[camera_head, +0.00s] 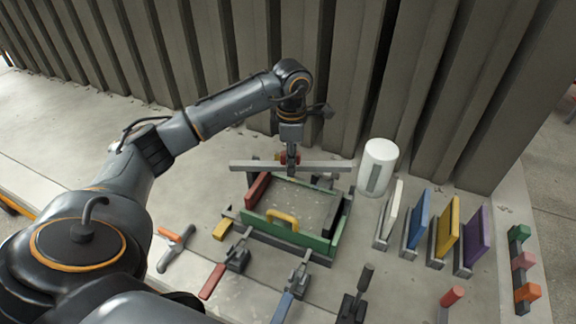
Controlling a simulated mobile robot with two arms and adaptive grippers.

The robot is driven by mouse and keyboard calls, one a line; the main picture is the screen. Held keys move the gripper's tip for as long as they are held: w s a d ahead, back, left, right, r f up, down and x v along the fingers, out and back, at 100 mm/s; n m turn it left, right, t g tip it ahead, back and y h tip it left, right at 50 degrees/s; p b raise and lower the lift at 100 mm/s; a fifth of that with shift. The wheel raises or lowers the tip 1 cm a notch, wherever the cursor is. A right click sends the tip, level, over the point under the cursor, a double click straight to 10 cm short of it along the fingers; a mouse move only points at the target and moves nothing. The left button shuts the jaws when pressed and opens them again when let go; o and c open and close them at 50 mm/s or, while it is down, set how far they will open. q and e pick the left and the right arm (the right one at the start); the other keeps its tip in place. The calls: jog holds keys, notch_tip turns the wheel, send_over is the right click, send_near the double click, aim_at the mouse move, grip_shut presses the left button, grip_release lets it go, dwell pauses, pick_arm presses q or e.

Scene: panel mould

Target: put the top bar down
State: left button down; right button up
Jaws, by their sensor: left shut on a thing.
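The top bar (325,167) is a long pale grey bar, lying level across the far side of the panel mould (318,243). My left gripper (292,163) points down and is shut on the bar near its middle, with a red part showing beside the fingers. I cannot tell whether the bar touches the mould or hangs just above it. The bar and gripper hide part of the mould's far side. My right gripper is not in view.
Clamps with red (212,281) and blue (283,308) handles lie in front of the mould. A white cylinder (379,160) stands close right of the bar. White, blue, yellow and purple panels (474,240) stand further right. A ribbed wall (350,80) rises behind.

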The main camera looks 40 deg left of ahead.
pick_arm(q)
jog(key=f+p, duration=0.2)
jog(key=f, duration=0.1)
jog(key=shift+s+a, duration=0.2)
jog(key=shift+a, duration=0.2)
jog(key=shift+f, duration=0.5)
jog(key=shift+f, duration=0.1)
